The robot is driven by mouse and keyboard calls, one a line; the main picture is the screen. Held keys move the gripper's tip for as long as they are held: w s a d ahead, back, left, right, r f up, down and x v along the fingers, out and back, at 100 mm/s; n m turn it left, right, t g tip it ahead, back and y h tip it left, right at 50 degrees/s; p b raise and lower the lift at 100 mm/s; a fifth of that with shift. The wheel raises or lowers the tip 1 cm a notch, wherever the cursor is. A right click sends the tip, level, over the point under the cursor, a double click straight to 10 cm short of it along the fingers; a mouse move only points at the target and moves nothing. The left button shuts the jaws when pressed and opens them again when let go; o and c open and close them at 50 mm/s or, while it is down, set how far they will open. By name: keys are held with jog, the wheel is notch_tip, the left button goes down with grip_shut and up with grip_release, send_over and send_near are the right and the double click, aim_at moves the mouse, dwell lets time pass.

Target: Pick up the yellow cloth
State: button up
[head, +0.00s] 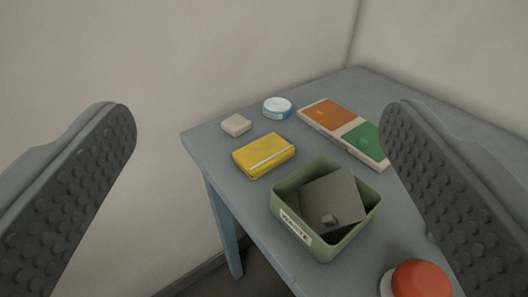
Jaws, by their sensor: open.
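The yellow cloth (264,155) looks like a folded block with a pale stripe along it. It lies on the blue-grey table (215,157) near the left edge, behind the green bin. My gripper (258,185) is open, with its two dark studded fingers at the left and right of the picture. The cloth shows between the fingers, farther off, and nothing touches it. Nothing is held.
A green bin (326,247) holding a dark grey panel stands in front of the cloth. A beige block (236,125), a white-and-blue round tin (277,108) and a tray with orange and green pads (329,115) lie behind. A red dome (421,279) is at the front right.

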jog(key=o, duration=0.3)
jog(key=shift+w, duration=0.2)
jog(key=n+g, duration=0.7)
jog(key=g, duration=1)
send_over(264, 149)
notch_tip(264, 149, down, 6)
jog(key=shift+n, duration=0.3)
notch_tip(264, 149, down, 18)
jog(key=shift+r, duration=0.2)
jog(key=c, duration=0.7)
jog(key=shift+o, duration=0.2)
notch_tip(264, 149, up, 10)
